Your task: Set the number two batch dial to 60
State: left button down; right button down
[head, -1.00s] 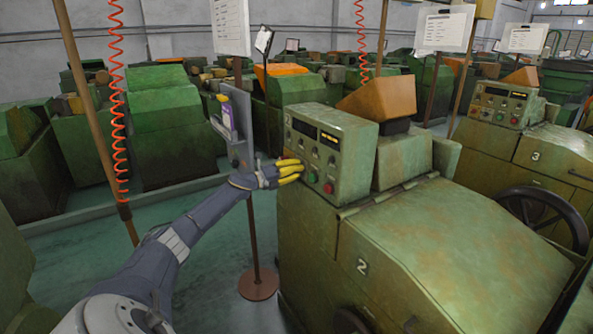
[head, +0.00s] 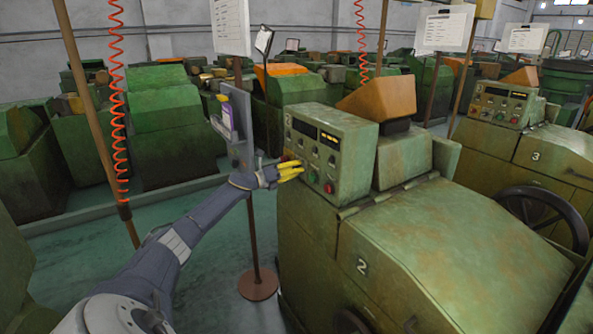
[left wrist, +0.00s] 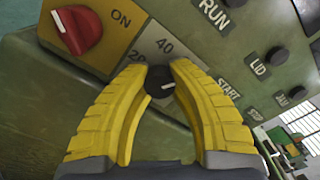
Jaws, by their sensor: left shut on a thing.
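The number two machine (head: 400,250) stands at the centre right with a "2" on its cover. Its control panel (head: 340,163) faces left, toward my left arm. My left gripper (head: 296,171) is at the lower left of that panel. In the left wrist view its yellow fingers (left wrist: 160,75) are shut on a small black dial (left wrist: 160,84). The dial plate (left wrist: 150,45) shows "40" above the dial and a partly hidden "20" to the left. Other marks are hidden by the fingers. A white line shows on the dial. My right gripper is not in view.
A red switch (left wrist: 78,30) marked "ON" sits beside the dial on a yellow plate. Buttons labelled RUN, LID and START are nearby. The number three machine (head: 530,150) is at the right.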

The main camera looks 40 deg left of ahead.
pick_arm(q)
jog(key=c, duration=1.5)
grip_release()
jog(key=shift+d+f, duration=0.25)
jog(key=o, duration=0.4)
jog(key=shift+a+r, duration=0.15)
jog(key=shift+o, duration=0.2)
jog(key=shift+s, duration=0.1)
jog(key=v, duration=1.1)
jog(key=shift+s, duration=0.35)
jog(key=shift+a, duration=0.2)
